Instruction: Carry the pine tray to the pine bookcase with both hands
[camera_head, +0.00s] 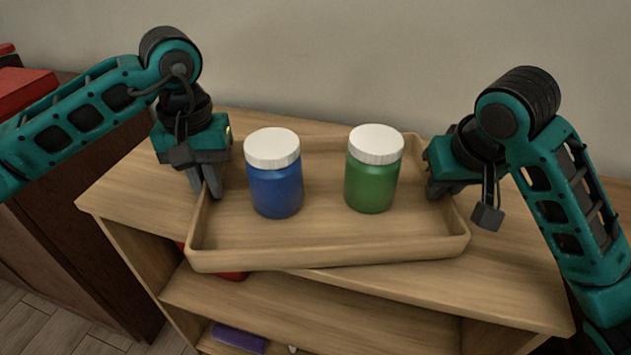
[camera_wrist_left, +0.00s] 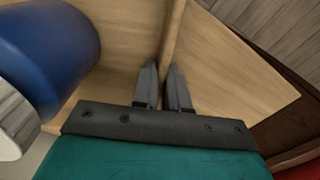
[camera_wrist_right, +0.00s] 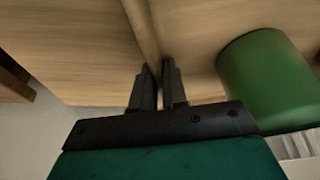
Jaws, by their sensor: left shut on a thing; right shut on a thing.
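The pine tray (camera_head: 330,252) is at the top of the pine bookcase (camera_head: 130,195), its front edge reaching slightly past the bookcase's front edge. I cannot tell whether it rests fully on the top. A blue jar with a white lid (camera_head: 275,190) and a green jar with a white lid (camera_head: 371,185) stand upright in it. My left gripper (camera_head: 212,190) is shut on the tray's left wall, which shows between the fingers in the left wrist view (camera_wrist_left: 172,35). My right gripper (camera_head: 436,188) is shut on the right wall, also seen in the right wrist view (camera_wrist_right: 143,35).
Below the top are open shelves with a red item (camera_head: 228,275) and a purple item (camera_head: 238,337). A dark wooden cabinet (camera_head: 75,225) with red items (camera_head: 22,90) stands at the left. A plain wall (camera_head: 330,60) is behind. Bare top shows right of the tray.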

